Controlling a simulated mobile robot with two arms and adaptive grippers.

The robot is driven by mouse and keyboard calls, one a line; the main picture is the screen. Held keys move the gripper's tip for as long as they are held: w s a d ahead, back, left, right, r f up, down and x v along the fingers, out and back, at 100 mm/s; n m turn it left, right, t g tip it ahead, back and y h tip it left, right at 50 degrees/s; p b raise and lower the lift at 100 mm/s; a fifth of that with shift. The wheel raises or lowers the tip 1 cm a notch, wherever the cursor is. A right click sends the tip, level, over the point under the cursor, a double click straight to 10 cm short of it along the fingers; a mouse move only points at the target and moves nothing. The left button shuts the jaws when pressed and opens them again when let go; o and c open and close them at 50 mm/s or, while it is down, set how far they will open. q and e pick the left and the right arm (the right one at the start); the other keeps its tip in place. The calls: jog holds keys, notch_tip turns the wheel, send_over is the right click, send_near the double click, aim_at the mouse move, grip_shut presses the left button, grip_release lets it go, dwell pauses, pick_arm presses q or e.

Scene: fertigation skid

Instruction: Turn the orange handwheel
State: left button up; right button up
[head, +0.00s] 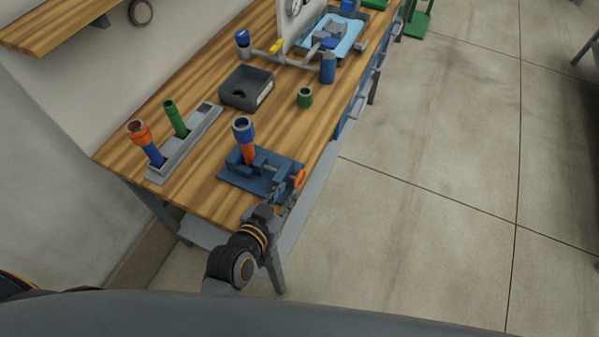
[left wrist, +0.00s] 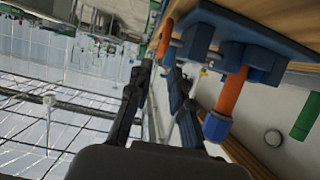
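The orange handwheel (head: 300,179) sits on the right side of a blue vise-like fixture (head: 232,176) at the bench's front edge. An orange pipe with a blue collar (head: 243,130) stands upright in the fixture. My left gripper (head: 291,196) is just below the handwheel, near its rim; the head view does not show whether they touch. In the left wrist view my left gripper (left wrist: 160,68) has its fingers apart with a gap between the tips. The handwheel (left wrist: 164,38) appears edge-on just beyond the tips. My right gripper is in neither view.
A grey rack (head: 190,150) holds an orange-and-blue pipe (head: 146,143) and a green pipe (head: 175,119). A dark bin (head: 246,88) and green cup (head: 305,98) stand behind the fixture. Piping with a yellow valve handle (head: 276,46) is farther back.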

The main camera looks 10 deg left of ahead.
aim_at(297, 178)
pick_arm(q)
jog(key=p+x, duration=0.1)
jog(key=x, duration=0.7)
jog(key=shift+w+f, duration=0.2)
jog(key=shift+w, duration=0.1)
jog(key=shift+c, duration=0.4)
grip_shut()
